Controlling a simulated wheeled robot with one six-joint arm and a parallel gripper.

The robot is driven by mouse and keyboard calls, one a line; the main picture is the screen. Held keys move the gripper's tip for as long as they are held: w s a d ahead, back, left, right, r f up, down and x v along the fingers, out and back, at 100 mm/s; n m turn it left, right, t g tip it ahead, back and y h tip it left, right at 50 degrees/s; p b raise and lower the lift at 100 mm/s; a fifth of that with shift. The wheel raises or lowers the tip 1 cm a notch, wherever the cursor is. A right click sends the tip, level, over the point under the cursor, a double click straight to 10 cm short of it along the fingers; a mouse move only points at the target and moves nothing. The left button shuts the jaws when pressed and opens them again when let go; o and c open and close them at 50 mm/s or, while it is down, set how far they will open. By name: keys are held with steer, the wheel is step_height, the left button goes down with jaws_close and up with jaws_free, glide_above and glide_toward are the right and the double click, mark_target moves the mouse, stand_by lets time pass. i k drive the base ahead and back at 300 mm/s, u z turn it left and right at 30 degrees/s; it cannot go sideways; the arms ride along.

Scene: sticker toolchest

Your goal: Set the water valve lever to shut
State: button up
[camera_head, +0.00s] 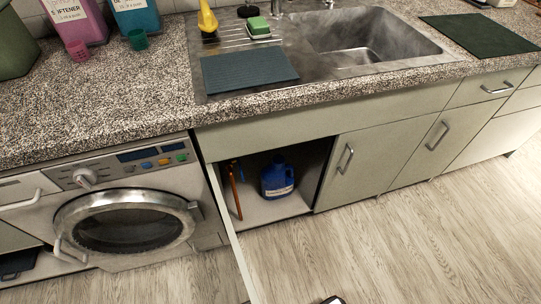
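A copper-coloured upright pipe (235,191) stands at the left inside the open cabinet under the sink. Small fittings, one of them bluish, show at its top. They look like the water valve, but they are too small and dark to tell which way the lever points. A small dark and white piece (333,300) at the bottom edge may be part of my gripper. It is well below and right of the pipe, apart from it. The fingers do not show.
A blue jug (278,179) stands in the cabinet, right of the pipe. The open cabinet door (232,235) sticks out toward me at the left, seen nearly edge-on. A washing machine (128,215) is left of it. Bare wooden floor (400,250) lies in front.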

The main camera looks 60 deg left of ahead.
mark_target(238, 161)
steer(key=i, duration=1.3)
steer(key=u, duration=3.6)
